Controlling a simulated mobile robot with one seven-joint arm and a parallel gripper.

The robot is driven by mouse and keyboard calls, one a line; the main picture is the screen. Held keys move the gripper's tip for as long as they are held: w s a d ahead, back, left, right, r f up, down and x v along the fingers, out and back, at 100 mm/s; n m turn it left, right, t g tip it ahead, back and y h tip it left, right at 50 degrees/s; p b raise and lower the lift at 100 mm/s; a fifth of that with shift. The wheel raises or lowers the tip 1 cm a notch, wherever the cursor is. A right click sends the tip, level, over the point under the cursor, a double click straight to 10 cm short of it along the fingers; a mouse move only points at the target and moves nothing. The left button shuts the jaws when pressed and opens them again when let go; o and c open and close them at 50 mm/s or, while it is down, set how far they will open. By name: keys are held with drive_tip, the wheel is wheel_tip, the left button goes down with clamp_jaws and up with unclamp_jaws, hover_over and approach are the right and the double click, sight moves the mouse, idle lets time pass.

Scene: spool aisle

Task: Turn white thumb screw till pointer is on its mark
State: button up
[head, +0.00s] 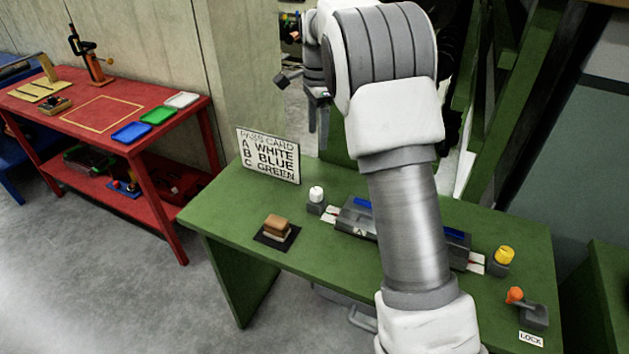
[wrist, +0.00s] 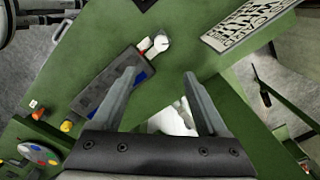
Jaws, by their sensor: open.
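The white thumb screw (head: 316,193) stands upright on a small grey block at the left end of a grey fixture (head: 356,217) on the green table. A small white plate with a red line (head: 330,214) lies between them; it is too small to tell where the pointer stands against its mark. In the wrist view the white thumb screw (wrist: 161,42) is beyond the fingertips, near the top middle. My gripper (head: 317,128) is in the air behind and above the screw, apart from it. In the wrist view my gripper (wrist: 160,75) is open and empty.
A card reading A white, B blue, C green (head: 269,156) stands at the back left. A brown block (head: 277,226) sits on a black pad. A yellow knob (head: 504,254) and orange-tipped lever (head: 516,295) are at the right. My arm hides the fixture's middle.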

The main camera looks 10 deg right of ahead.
sight(316, 190)
drive_tip(key=f, duration=1.2)
drive_tip(key=f+b, duration=0.1)
drive_tip(key=f, duration=0.5)
drive_tip(key=shift+w, duration=0.25)
clamp_jaws()
